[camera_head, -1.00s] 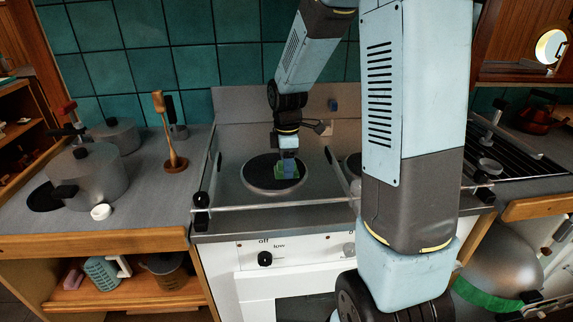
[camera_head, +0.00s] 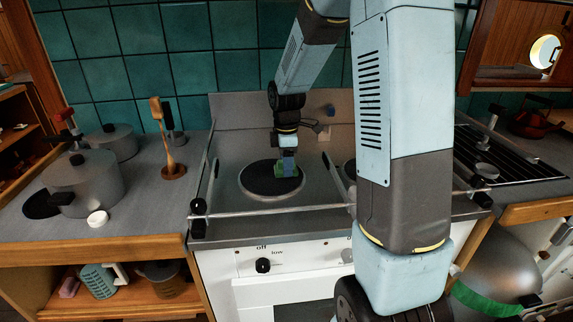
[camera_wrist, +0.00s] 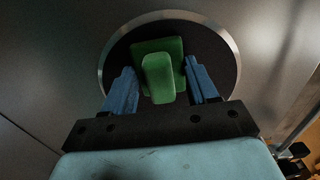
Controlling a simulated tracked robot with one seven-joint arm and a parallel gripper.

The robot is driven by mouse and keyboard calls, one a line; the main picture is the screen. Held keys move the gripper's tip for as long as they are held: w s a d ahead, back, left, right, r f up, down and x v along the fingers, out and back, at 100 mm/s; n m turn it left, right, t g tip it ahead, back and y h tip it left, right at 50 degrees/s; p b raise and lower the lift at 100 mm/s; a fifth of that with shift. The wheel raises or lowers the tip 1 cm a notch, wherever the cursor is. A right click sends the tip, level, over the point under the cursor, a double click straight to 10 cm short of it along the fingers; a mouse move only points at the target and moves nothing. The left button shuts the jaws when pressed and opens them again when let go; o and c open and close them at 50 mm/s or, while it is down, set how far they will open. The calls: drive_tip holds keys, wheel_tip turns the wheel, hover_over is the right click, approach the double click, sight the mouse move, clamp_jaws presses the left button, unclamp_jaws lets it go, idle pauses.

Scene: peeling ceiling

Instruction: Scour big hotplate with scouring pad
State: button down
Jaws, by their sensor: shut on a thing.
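The big hotplate (camera_head: 258,178) is a dark round disc with a pale metal rim, set in the grey stove top left of my arm. The green scouring pad (camera_head: 283,171) is at the right part of the disc in the head view. My gripper (camera_head: 289,166) points down over the hotplate and is shut on the pad. In the wrist view the pad (camera_wrist: 158,75) sits between the blue fingers (camera_wrist: 160,90), over the hotplate (camera_wrist: 215,62). It looks to be on or just above the surface; I cannot tell contact exactly.
A metal rail (camera_head: 270,213) runs along the stove's front edge. A second hotplate (camera_head: 349,171) is partly hidden behind my arm. Pots (camera_head: 84,185) and a wooden utensil stand (camera_head: 173,171) are on the left counter. A small blue item (camera_head: 331,110) is at the stove's back.

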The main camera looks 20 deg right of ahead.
drive_tip(key=shift+r, duration=2.9)
